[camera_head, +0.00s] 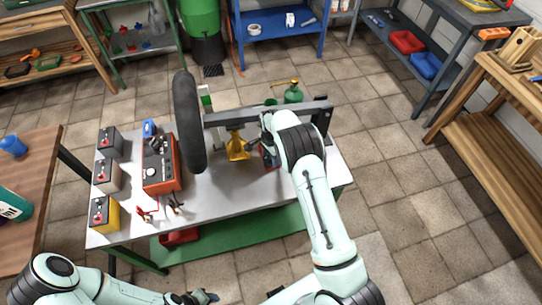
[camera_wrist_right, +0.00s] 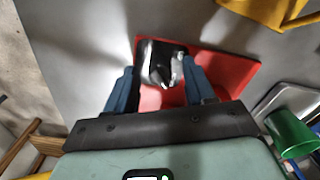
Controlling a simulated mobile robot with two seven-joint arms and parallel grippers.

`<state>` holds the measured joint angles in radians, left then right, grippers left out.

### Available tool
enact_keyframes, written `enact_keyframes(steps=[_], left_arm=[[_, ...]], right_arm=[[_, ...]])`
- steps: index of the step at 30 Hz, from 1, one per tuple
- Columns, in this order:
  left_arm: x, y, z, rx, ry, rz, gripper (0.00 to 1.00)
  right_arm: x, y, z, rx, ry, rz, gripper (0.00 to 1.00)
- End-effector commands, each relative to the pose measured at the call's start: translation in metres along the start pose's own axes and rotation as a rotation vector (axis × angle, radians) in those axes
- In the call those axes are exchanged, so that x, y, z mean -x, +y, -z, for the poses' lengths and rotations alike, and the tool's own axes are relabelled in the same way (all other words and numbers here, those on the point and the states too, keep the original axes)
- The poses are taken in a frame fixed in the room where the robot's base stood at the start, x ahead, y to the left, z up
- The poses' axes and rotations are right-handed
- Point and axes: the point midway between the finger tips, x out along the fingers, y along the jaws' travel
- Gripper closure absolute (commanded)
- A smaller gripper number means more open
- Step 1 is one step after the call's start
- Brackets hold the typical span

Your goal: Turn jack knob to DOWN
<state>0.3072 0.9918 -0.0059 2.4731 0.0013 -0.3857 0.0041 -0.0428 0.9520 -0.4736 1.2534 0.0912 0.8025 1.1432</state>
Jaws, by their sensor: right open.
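The jack knob (camera_wrist_right: 160,64) is a dark and silvery piece on a red plate (camera_wrist_right: 228,72) in the right wrist view. My right gripper (camera_wrist_right: 158,68) is open, with one blue finger on each side of the knob. I cannot tell whether the fingers touch it. In the head view my right gripper (camera_head: 268,154) is over the right part of the workbench and largely hides the knob. Any DOWN marking is not readable. My left gripper (camera_head: 201,297) is low at the bottom edge, away from the bench, and its jaws are unclear.
A yellow jack stand (camera_head: 237,147) stands left of my right gripper, under a grey beam (camera_head: 228,117). A black tire (camera_head: 188,120) stands upright farther left. A red box (camera_head: 160,163) and several batteries fill the bench's left side. A green cup (camera_wrist_right: 290,133) is nearby.

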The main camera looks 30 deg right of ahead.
Motion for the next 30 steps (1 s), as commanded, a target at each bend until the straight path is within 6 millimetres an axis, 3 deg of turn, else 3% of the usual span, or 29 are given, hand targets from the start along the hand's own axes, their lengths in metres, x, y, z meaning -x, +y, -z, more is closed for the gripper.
enact_keyframes(steps=[5, 18, 24, 30], left_arm=[[-0.001, 0.000, -0.001, 0.000, -0.001, 0.000, 0.57], [0.002, 0.001, 0.001, -0.001, 0.002, -0.001, 0.57], [0.003, 0.002, 0.002, -0.001, 0.003, -0.001, 0.57], [0.003, 0.002, 0.002, -0.001, 0.003, -0.001, 0.57]], right_arm=[[0.019, -0.001, 0.000, 0.000, 0.001, 0.004, 0.46], [0.112, -0.001, 0.000, -0.001, 0.000, 0.004, 0.46], [0.131, -0.001, 0.000, 0.000, 0.001, 0.002, 0.46], [0.134, 0.000, 0.000, 0.000, 0.000, 0.000, 0.46]])
